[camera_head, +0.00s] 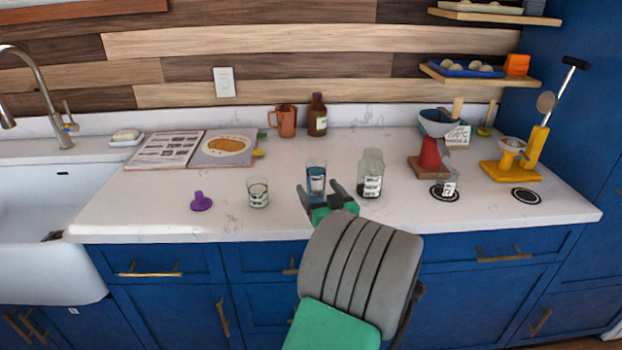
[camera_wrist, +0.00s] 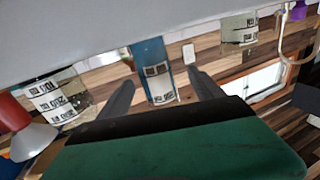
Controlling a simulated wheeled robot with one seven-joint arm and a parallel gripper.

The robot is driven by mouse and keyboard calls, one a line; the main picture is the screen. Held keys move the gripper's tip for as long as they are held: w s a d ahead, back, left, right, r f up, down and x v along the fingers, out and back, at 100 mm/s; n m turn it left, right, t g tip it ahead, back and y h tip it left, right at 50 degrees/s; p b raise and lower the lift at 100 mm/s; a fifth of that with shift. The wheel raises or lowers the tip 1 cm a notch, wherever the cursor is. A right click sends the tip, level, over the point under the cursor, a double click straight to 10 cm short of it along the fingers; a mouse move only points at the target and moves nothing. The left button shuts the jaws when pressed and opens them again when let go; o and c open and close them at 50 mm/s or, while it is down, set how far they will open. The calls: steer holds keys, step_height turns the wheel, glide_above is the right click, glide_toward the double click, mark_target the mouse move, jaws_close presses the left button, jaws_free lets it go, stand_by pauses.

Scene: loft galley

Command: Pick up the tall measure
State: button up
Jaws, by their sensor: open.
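The tall measure looks to be the narrow clear glass with blue contents and a printed label (camera_head: 316,173), upright near the counter's front; it also shows in the wrist view (camera_wrist: 150,55). My gripper (camera_head: 317,190) is open just in front of it. In the upside-down wrist view my gripper's fingers (camera_wrist: 161,80) appear on either side of the glass, with a gap at each side. I cannot tell how far the fingertips reach around it. A wider labelled jar (camera_head: 371,172) stands to its right, and a short labelled glass (camera_head: 258,192) to its left.
A purple object (camera_head: 201,202) lies left of the short glass. Behind are an open book (camera_head: 195,149), an orange jug (camera_head: 284,120) and a brown bottle (camera_head: 317,116). A red stand (camera_head: 430,155) and yellow press (camera_head: 531,152) are at right. The sink (camera_head: 45,230) is left.

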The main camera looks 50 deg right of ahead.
mark_target(315, 181)
steer(key=x, duration=0.2)
steer(key=p+x, duration=0.1)
steer(key=x, duration=0.1)
steer(key=shift+w+d+f, duration=0.1)
steer(key=shift+d, duration=0.35)
jaws_close()
stand_by(0.3)
